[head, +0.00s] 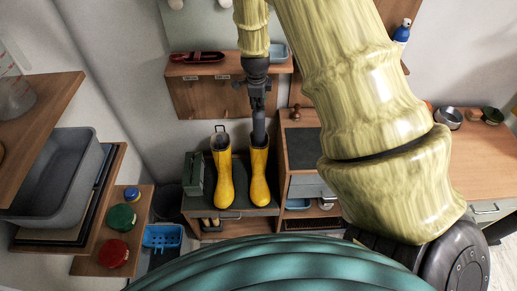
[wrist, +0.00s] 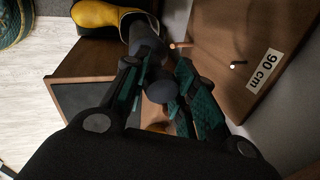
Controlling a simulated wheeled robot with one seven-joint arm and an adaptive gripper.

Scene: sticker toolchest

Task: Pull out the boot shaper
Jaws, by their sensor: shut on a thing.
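Two yellow boots stand side by side on a low dark-topped bench, the left boot (head: 223,177) and the right boot (head: 260,178). A dark grey boot shaper (head: 259,127) rises upright from the right boot's opening; its lower part is hidden inside. My gripper (head: 258,100) is directly above that boot, shut on the shaper's upper end. In the wrist view, my gripper (wrist: 160,82) has its green-padded fingers on either side of the shaper's rounded dark knob (wrist: 158,91). The shaper's shaft (wrist: 143,38) runs toward a yellow boot (wrist: 98,15).
A green box (head: 194,174) stands close left of the boots. A wooden cabinet (head: 303,150) is close on the right. Above and behind, a wall shelf (head: 215,70) holds a red tool (head: 197,57). A panel marked "90 cm" (wrist: 269,69) is beside my gripper.

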